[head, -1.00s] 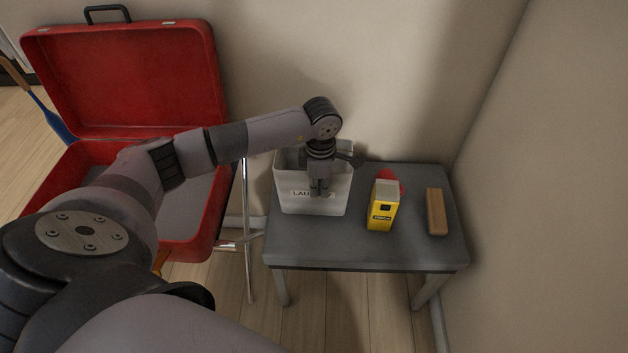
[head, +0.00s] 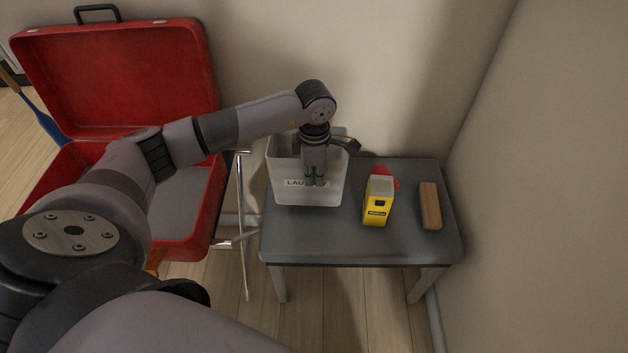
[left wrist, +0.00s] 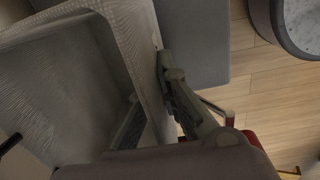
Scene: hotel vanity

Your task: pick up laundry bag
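The laundry bag (head: 290,193) is a pale, open-topped, box-shaped bag with a partly covered "LAU…" label, at the left of the small grey table. My left gripper (head: 315,183) points down at its front wall and is shut on that wall. In the left wrist view, the bag (left wrist: 55,85) fills the left side, and the gripper (left wrist: 148,85) has one finger inside and one outside the wall. The gripper hides part of the label. Whether the bag's base touches the table is hard to tell. My right gripper is not in view.
On the grey table (head: 330,242) stand a yellow box (head: 377,207), a red object (head: 391,175) partly behind it, and a wooden block (head: 430,206). An open red suitcase (head: 120,80) is on the left. Walls close off the back and right.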

